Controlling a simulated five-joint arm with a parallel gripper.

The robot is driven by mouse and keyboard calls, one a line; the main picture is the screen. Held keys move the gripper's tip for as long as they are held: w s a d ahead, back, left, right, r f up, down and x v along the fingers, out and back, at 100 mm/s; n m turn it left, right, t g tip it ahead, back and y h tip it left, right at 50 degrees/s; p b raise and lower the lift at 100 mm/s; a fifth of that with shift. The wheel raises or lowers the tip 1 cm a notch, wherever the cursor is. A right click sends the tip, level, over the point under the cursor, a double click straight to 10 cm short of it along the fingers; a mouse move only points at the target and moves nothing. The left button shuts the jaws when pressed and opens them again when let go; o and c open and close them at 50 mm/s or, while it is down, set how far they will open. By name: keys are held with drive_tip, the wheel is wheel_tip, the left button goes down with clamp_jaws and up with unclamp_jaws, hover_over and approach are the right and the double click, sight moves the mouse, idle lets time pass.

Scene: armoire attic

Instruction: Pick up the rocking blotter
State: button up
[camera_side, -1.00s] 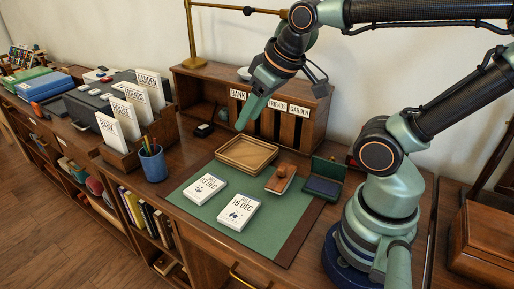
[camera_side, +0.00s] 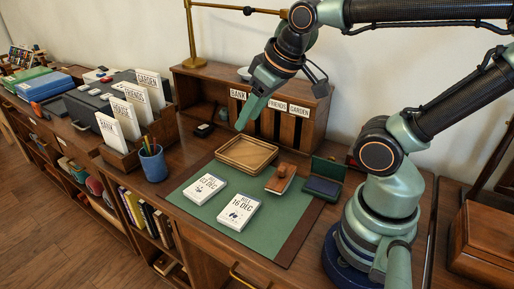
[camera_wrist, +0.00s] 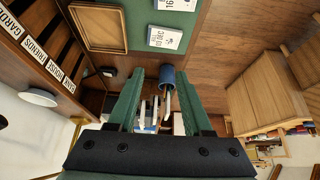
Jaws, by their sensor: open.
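The rocking blotter (camera_side: 280,179) is a small brown wooden block with a knob on top. It sits on the right part of the green desk mat (camera_side: 262,247) in the side view and is not seen in the wrist view. My gripper (camera_side: 243,124) is raised above the back of the desk, up and left of the blotter and well apart from it. In the wrist view my gripper (camera_wrist: 156,75) shows two green fingers spread apart with nothing held between them.
A wooden tray (camera_side: 246,155) lies left of the blotter, and an open green box with a dark blue pad (camera_side: 322,187) lies close to its right. Two white cards (camera_side: 238,212) lie in front. A blue pencil cup (camera_side: 153,165) stands left; a labelled pigeonhole rack (camera_side: 320,97) stands behind.

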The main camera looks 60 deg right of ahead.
drive_tip(key=o, duration=0.8)
drive_tip(key=shift+c, duration=0.2)
